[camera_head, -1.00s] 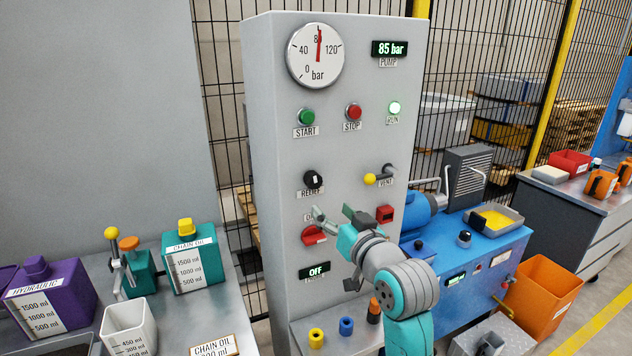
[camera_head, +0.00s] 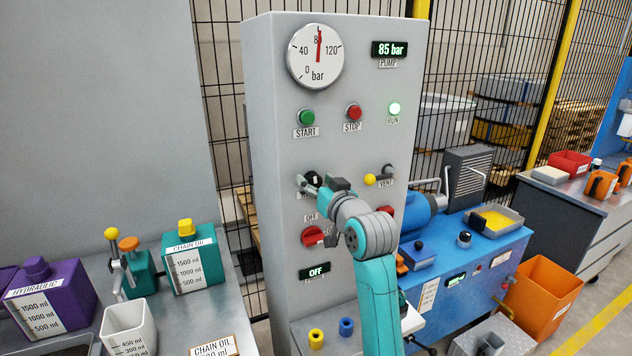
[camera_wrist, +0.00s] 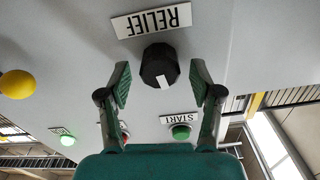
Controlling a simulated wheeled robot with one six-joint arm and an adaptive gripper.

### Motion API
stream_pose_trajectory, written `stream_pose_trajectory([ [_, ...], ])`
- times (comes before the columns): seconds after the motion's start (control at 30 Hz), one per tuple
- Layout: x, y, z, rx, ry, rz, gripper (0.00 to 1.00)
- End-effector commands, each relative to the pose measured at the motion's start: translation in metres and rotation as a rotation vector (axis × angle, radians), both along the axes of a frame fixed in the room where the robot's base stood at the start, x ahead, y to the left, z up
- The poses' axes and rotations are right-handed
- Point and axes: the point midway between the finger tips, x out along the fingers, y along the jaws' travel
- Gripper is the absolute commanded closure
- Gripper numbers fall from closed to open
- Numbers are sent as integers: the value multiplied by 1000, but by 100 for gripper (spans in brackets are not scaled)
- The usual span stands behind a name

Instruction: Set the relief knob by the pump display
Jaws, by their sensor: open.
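The black relief knob (camera_head: 313,179) sits on the grey panel, below the START button. In the wrist view the knob (camera_wrist: 160,65) has a white mark on its face and stands by the RELIEF label (camera_wrist: 152,20), which appears upside down. My gripper (camera_head: 322,184) is open at the knob. In the wrist view its two fingers (camera_wrist: 158,88) are on either side of the knob, with gaps showing; I see no contact. The pump display (camera_head: 390,49) reads 85 bar in green. The dial gauge (camera_head: 315,56) has its red needle near 80.
The green START button (camera_head: 306,117), red STOP button (camera_head: 353,111) and lit RUN lamp (camera_head: 395,108) are above. The yellow-tipped VENT lever (camera_head: 370,179) is right of the knob.

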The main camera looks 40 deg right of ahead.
Motion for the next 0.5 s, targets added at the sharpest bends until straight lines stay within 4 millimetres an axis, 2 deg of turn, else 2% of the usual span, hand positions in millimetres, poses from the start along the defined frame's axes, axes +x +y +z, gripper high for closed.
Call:
stream_pose_trajectory([
  [0.37, 5, -2, 1, 0, -1, 0, 35],
  [0.5, 5, -2, 0, 0, -1, 0, 68],
])
